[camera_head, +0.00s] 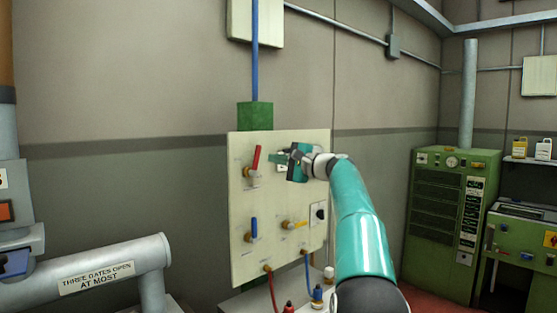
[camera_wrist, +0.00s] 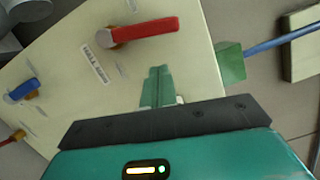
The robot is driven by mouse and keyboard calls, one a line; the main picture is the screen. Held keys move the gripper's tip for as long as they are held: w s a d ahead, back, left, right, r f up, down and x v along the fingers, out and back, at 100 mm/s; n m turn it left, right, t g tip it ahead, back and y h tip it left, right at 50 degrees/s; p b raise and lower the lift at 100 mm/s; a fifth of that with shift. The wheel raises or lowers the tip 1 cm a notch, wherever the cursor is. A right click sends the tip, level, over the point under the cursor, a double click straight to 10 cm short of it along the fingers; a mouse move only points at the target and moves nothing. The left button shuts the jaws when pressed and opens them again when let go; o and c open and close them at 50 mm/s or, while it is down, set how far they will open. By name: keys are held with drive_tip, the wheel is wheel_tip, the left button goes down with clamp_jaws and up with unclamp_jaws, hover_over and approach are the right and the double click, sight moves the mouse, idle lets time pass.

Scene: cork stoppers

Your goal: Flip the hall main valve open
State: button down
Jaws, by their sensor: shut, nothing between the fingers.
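A red lever valve (camera_head: 256,159) sits at the upper left of a cream panel (camera_head: 240,200); its handle points up and leans slightly right. In the wrist view the red handle (camera_wrist: 145,30) lies near the top, and a small label (camera_wrist: 96,64) beside it seems to read "HALL MAIN". My gripper (camera_head: 280,158) is just right of the red handle, in front of the panel. In the wrist view my gripper's green fingers (camera_wrist: 157,86) are together and empty, apart from the handle. Whether the fingertips touch the panel I cannot tell.
A blue lever (camera_head: 254,228) is below the red one, and a yellow-based valve (camera_head: 288,224) is to its right. A green block (camera_head: 254,116) with a blue pipe (camera_head: 255,50) stands above the panel. A grey pipe (camera_head: 110,262) reads "THREE GATES OPEN AT MOST". A green cabinet (camera_head: 436,215) is right.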

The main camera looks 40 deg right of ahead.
drive_tip(key=v, duration=1)
drive_tip(key=shift+d+f, duration=0.15)
drive_tip(key=shift+d, duration=0.2)
